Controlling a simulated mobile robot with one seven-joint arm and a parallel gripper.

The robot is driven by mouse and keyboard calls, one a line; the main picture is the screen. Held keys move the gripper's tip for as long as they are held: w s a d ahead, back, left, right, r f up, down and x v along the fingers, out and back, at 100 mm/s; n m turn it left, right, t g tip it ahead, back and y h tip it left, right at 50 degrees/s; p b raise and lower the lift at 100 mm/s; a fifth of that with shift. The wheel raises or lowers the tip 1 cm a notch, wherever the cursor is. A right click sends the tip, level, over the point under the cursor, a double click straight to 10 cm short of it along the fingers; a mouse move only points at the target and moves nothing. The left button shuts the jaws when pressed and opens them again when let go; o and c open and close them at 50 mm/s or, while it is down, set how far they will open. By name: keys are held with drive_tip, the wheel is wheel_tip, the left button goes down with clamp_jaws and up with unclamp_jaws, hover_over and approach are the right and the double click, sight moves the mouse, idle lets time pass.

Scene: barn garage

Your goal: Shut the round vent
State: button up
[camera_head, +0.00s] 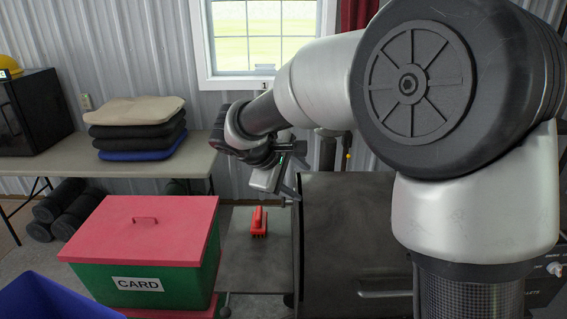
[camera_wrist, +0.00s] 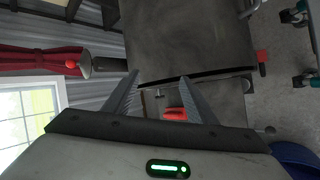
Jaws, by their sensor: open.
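The dark grill (camera_head: 345,225) stands in front of my arm, with a grey pipe (camera_head: 328,152) rising behind it under a flat round top. In the wrist view, where the picture lies sideways, the pipe (camera_wrist: 106,65) ends in a round metal cap (camera_wrist: 84,66) beside a small red ball. This cap seems to be the round vent; whether it stands open or shut I cannot tell. My gripper (camera_head: 296,176) is open and empty, left of the pipe and above the grill's left edge. Its fingers (camera_wrist: 160,76) are apart from cap and pipe.
A red tool (camera_head: 258,222) lies on the grill's side shelf (camera_head: 240,270). A green box with a red lid (camera_head: 145,235), marked CARD, stands left of it. A table (camera_head: 70,172) with folded cushions (camera_head: 138,128) is at the back left. A blue bin (camera_head: 50,300) is at front left.

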drive_tip(key=w+a+f+n+t+b, duration=0.2)
drive_tip(key=w+a+f+n, duration=0.2)
drive_tip(key=w+a+f, duration=0.5)
approach(285, 201)
drive_tip(key=shift+y, duration=0.3)
drive_tip(key=x, duration=0.8)
drive_tip(key=shift+d, duration=0.25)
drive_tip(key=shift+w+r, duration=0.1)
drive_tip(key=c, duration=0.9)
